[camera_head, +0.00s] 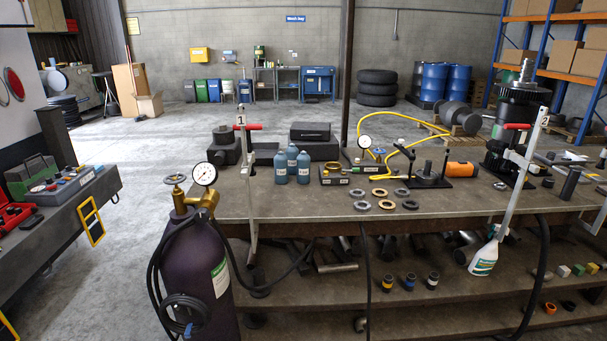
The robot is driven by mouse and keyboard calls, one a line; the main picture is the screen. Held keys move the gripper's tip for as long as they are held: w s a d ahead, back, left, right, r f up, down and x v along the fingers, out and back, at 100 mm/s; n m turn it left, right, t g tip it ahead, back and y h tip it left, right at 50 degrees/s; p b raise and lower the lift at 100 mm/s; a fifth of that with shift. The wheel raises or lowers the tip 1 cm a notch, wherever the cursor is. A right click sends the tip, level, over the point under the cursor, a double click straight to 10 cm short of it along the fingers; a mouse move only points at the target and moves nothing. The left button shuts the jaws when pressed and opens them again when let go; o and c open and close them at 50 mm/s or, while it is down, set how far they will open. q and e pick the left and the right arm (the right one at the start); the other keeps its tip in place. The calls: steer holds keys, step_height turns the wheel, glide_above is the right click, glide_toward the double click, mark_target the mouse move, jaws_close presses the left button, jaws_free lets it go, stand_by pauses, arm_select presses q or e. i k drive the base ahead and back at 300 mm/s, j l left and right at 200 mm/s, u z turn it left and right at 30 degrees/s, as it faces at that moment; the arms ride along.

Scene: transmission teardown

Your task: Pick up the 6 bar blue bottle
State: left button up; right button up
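Three blue bottles stand upright in a tight group on the workbench (330,212), left of its middle. The front left bottle (280,169) and the front right bottle (304,168) hide part of the base of the back bottle (292,156). Each front bottle has a pale label, too small to read, so I cannot tell which one is the 6 bar bottle. Neither of my grippers is in view, and nothing is touching the bottles.
A white clamp bar (247,185) stands left of the bottles; another (523,170) leans at the right. A purple gas cylinder (195,270) with a gauge stands at the bench's front left. Metal rings (387,204) lie right of the bottles. Bench in front of the bottles is clear.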

mark_target(292, 152)
steer(key=i+l+u, duration=0.1)
steer(key=u, duration=0.85)
steer(key=i+l+u, duration=0.45)
steer(key=l, duration=0.2)
steer(key=i+l+u, duration=0.2)
steer(key=l, duration=0.15)
steer(key=k, duration=0.1)
